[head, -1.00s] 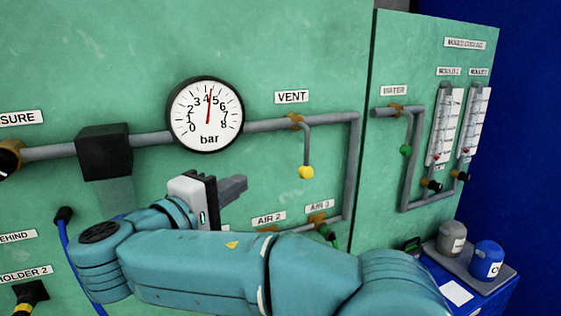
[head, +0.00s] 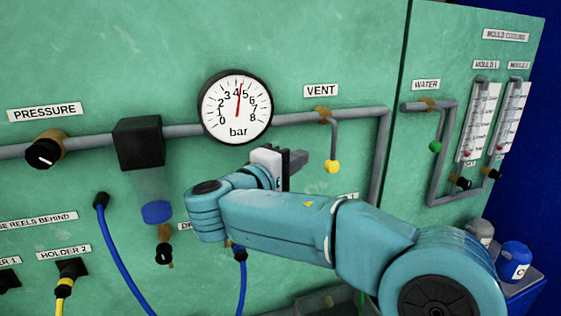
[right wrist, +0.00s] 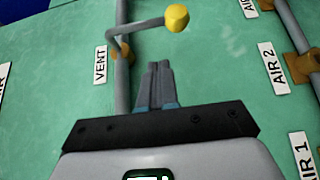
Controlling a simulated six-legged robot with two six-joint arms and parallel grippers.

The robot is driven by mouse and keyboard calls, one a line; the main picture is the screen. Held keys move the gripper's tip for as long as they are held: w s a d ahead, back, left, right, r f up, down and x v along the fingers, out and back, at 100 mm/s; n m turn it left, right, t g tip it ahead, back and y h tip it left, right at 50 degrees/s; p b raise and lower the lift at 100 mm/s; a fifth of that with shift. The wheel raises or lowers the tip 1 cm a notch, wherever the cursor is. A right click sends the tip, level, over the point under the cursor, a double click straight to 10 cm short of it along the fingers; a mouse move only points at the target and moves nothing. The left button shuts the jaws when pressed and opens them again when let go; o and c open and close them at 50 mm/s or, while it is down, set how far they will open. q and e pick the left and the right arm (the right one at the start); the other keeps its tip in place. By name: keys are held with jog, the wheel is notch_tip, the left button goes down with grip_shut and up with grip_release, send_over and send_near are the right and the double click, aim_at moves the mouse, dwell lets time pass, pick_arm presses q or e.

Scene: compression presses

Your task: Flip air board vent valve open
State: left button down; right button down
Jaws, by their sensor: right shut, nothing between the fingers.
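The vent valve (head: 323,116) is a brass fitting on the grey pipe under the VENT label (head: 321,91). Its grey lever hangs down and ends in a yellow knob (head: 332,166). The right wrist view also shows the yellow knob (right wrist: 177,18) at the top, with the lever bent toward the pipe. My right gripper (head: 300,157) is just left of the knob in the head view, apart from the lever. Its dark fingers (right wrist: 160,66) are shut together and empty, pointing toward the lever. My left gripper is not in view.
The pressure gauge (head: 237,107) reads between 4 and 5 bar. The pipe (head: 383,150) turns down right of the valve. A green-knobbed water valve (head: 435,147) is farther right. AIR 1 (right wrist: 303,157) and AIR 2 (right wrist: 273,68) labels are at the wrist view's right. Blue hoses hang lower left.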

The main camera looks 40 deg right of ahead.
jog(key=d, duration=0.1)
jog(key=s+d, duration=0.1)
jog(key=d, duration=0.1)
jog(key=shift+s+d+p, duration=0.35)
jog(key=shift+s+p, duration=0.05)
jog(key=shift+s, duration=0.1)
